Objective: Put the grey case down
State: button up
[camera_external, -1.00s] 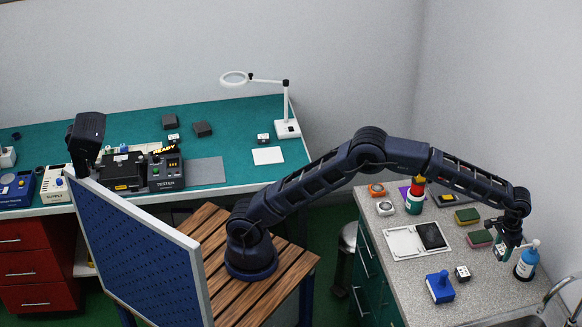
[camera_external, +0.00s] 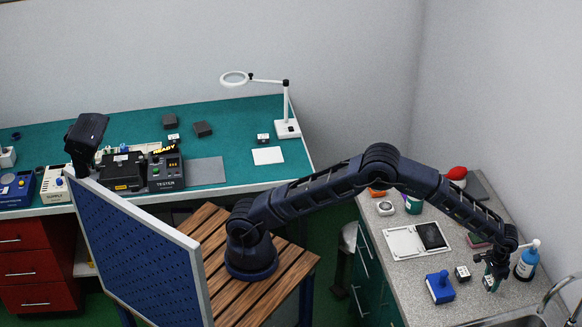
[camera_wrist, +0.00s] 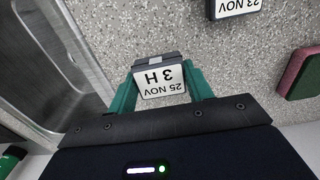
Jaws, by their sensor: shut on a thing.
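My gripper (camera_wrist: 160,85) is shut on a small grey case (camera_wrist: 158,59) with a white label reading "25 NOV 3 H", upside down in the wrist view. The green fingers press on its two sides. In the outside view my gripper (camera_external: 491,282) points down low over the speckled grey counter (camera_external: 418,285), left of the blue-white bottle, with the case between its fingers. I cannot tell whether the case touches the counter.
A similar case (camera_external: 462,273) labelled "23 NOV" (camera_wrist: 238,5) stands close by. A blue block-shaped thing (camera_external: 440,287) is further left. A white-capped bottle (camera_external: 527,262) stands just right of my gripper. A sponge (camera_wrist: 302,73) and the metal sink (camera_wrist: 62,60) are near.

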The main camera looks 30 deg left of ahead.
aim_at(488, 287)
jog(key=shift+f, duration=2.1)
jog(key=o, duration=1)
jog(key=shift+f, duration=0.1)
notch_tip(488, 287, up, 12)
jog(key=shift+r, duration=0.15)
